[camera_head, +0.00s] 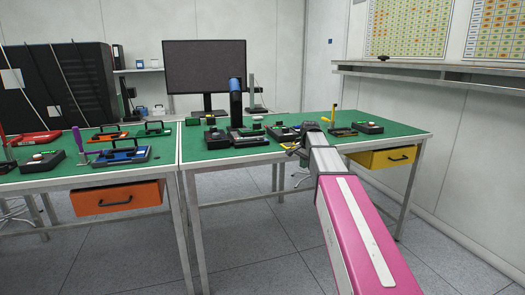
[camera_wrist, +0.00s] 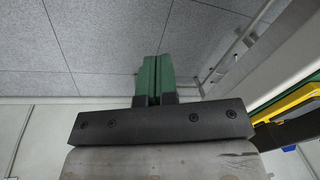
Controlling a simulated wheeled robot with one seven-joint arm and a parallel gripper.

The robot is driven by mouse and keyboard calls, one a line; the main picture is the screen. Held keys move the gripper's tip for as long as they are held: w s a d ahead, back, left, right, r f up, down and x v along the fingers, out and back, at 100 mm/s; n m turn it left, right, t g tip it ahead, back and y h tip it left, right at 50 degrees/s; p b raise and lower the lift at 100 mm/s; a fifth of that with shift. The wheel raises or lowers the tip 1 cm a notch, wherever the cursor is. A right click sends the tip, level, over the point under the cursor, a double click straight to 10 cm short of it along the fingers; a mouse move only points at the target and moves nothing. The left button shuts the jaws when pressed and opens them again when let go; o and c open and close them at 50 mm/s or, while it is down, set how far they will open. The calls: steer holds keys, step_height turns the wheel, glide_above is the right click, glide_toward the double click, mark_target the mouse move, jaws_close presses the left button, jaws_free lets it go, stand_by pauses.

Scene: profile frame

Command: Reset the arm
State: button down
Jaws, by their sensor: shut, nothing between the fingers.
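My arm, pink and grey, reaches forward from the lower right of the head view towards the right-hand green table (camera_head: 380,144). My gripper (camera_head: 300,146) is near that table's front edge, small and partly hidden by the arm in this view. In the wrist view my gripper (camera_wrist: 154,62) shows its two green fingers pressed together with nothing between them. The wrist view looks onto grey floor tiles and pale wall, with the table's green edge and yellow drawer at its right.
A left green table (camera_head: 110,173) carries toolboxes and has an orange drawer (camera_head: 117,198). The right table holds a blue cylindrical device (camera_head: 236,100), several black trays and a yellow drawer (camera_head: 385,158). A monitor (camera_head: 205,66) stands behind. Floor in front of the tables is clear.

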steer(key=s+f+n+g, duration=0.2)
steer(key=s+f+n, duration=0.7)
steer(key=s+f, duration=1.8)
steer(key=s, duration=0.3)
steer(key=shift+h, duration=0.3)
steer(key=shift+a, duration=0.1)
